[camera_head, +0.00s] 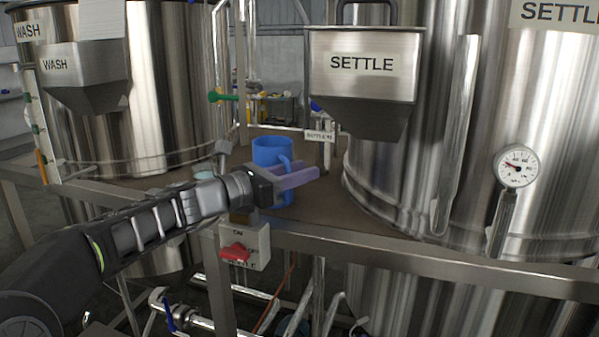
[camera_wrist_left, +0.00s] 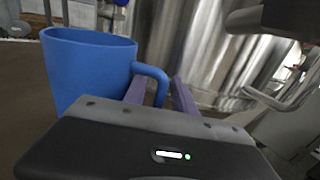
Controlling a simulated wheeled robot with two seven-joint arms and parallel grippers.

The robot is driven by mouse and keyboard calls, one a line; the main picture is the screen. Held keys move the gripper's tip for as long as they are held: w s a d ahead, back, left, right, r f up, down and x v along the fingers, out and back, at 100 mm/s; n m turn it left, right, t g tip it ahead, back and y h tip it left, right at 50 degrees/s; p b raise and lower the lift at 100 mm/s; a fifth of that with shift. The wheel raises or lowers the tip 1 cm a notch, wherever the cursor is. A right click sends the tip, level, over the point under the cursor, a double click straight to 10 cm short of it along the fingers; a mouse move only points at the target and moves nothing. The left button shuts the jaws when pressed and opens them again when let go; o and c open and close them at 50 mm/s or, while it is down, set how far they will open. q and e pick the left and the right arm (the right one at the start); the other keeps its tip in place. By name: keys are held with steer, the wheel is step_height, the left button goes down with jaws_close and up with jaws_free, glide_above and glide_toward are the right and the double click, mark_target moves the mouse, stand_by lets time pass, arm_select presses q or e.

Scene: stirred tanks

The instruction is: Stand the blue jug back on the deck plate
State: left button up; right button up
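The blue jug (camera_head: 270,151) appears upright over the brown deck plate (camera_head: 322,208), between the two big tanks. My left gripper (camera_head: 306,170) is at the jug's near right side, and its purple fingers cross in front of the jug's lower part. In the left wrist view the jug (camera_wrist_left: 88,72) is at the left with its handle (camera_wrist_left: 161,88) toward the gripper (camera_wrist_left: 160,88). One finger is at the handle's opening and the other just outside the handle. Whether they press on it is unclear. The jug's base is mostly hidden. My right gripper is not seen.
The SETTLE tank (camera_head: 480,130) with its hopper (camera_head: 362,80) stands close on the right, the WASH tank (camera_head: 165,90) on the left. A metal rail (camera_head: 390,255) runs along the deck's front. A switch box with a red handle (camera_head: 236,252) hangs below it.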

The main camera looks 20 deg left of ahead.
arm_select(q)
steer(key=shift+s+a+r, duration=0.1)
steer(key=shift+r, duration=0.05)
steer(key=v, duration=1.1)
steer(key=shift+s+a, duration=0.2)
steer(key=shift+s, duration=0.15)
steer(key=shift+a, duration=0.1)
